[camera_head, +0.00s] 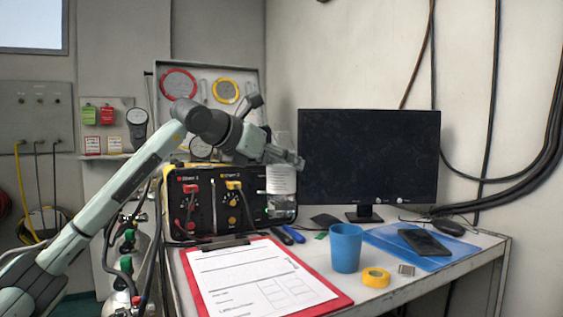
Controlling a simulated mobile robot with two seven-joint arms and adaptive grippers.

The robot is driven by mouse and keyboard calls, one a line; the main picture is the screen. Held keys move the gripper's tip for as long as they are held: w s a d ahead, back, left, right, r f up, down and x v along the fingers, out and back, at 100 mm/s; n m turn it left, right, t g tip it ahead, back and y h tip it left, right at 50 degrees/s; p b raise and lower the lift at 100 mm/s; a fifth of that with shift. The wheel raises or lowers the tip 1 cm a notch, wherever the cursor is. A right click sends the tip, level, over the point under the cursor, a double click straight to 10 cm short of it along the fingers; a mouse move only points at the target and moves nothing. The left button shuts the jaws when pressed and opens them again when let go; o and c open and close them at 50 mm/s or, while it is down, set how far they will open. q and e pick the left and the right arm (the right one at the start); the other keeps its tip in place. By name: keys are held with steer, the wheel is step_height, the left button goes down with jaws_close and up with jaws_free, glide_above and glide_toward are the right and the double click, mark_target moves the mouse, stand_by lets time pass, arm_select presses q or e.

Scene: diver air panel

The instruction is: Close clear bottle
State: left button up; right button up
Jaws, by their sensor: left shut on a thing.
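The clear bottle (281,183) with a white label stands upright at the back of the table, in front of the black dive panel and left of the monitor. My left gripper (297,161) reaches in from the left and is shut on the bottle's upper part. The gripper covers part of the bottle there, and I cannot make out a cap or its state. My right gripper is not in view.
A red clipboard (250,280) with paper, a blue cup (346,248), yellow tape (376,277) and a phone (424,242) on a blue folder (388,236) lie on the table. The black panel (213,205) and monitor (368,155) stand close to the bottle.

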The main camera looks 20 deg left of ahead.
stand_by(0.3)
arm_select(q)
steer(key=o, duration=0.6)
steer(key=c, duration=1)
steer(key=shift+o, duration=0.2)
